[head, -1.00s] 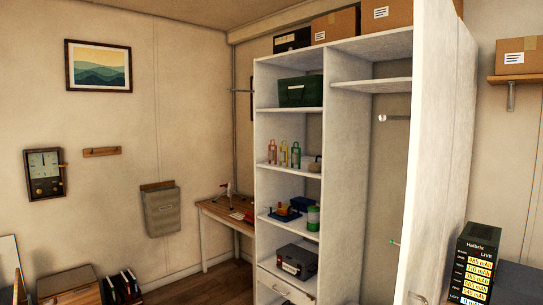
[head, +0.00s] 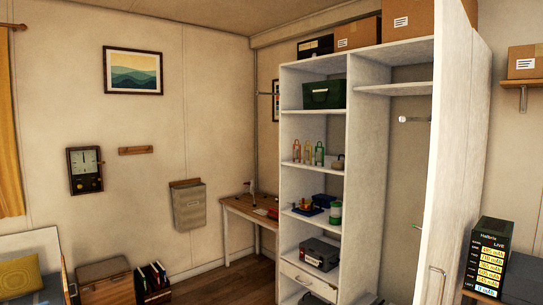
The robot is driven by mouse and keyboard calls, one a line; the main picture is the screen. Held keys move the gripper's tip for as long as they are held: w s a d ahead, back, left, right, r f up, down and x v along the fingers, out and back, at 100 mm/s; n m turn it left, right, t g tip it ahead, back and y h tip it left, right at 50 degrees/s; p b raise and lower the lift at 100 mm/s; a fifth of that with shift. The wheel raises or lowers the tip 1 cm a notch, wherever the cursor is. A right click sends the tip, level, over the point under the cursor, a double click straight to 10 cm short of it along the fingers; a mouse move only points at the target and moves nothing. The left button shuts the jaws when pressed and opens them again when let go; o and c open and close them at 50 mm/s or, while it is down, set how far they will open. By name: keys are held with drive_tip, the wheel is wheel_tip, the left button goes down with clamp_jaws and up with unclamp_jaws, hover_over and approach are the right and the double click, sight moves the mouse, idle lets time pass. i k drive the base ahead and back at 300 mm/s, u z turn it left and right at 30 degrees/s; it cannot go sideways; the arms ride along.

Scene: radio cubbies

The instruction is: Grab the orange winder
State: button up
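The white shelf unit (head: 284,170) stands right of the middle in the head view. On one of its middle shelves is a small orange item (head: 307,207) by a blue base, perhaps the orange winder, but it is too small to be sure. On the shelf above stand three slim upright items: an orange-red one (head: 297,151), a yellowish one (head: 308,153) and a green one (head: 319,154). Any of the orange ones could be the winder. My gripper is not in view.
A green-lidded jar (head: 335,213) stands right of the orange item. A grey case (head: 320,254) sits a shelf lower, above a drawer (head: 308,281). A tall white door panel (head: 447,150) stands at the unit's right. A wooden desk (head: 238,211) is left of it, with brown floor in front.

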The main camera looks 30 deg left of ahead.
sight(296, 153)
drive_tip(key=u, duration=0.7)
drive_tip(key=i, duration=2.55)
drive_tip(key=u, duration=0.8)
